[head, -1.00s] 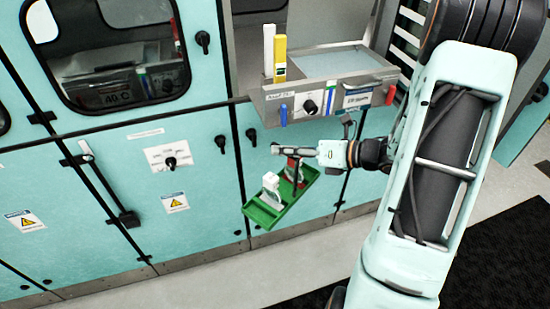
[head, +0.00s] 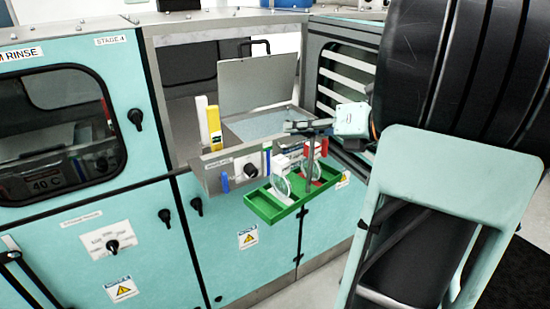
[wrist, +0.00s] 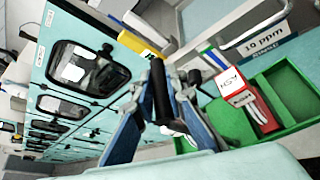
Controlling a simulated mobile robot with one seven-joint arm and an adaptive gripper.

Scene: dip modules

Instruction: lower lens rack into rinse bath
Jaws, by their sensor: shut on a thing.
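The lens rack is a green tray (head: 264,209) with a dark upright post (head: 311,163). In the wrist view the fingers (wrist: 160,112) close around the black post (wrist: 160,88), with the green rack (wrist: 295,92) to the right. The rinse bath (head: 254,126) is an open basin of pale water behind the rack. The rack is in front of the bath's front panel, below its rim.
A grey panel (head: 258,82) stands upright behind the bath. White and yellow upright pieces (head: 214,127) stand at the bath's left edge. The front panel carries a black knob (head: 239,170) and coloured tabs. Teal cabinets line the left; a slatted side (head: 340,70) borders the right.

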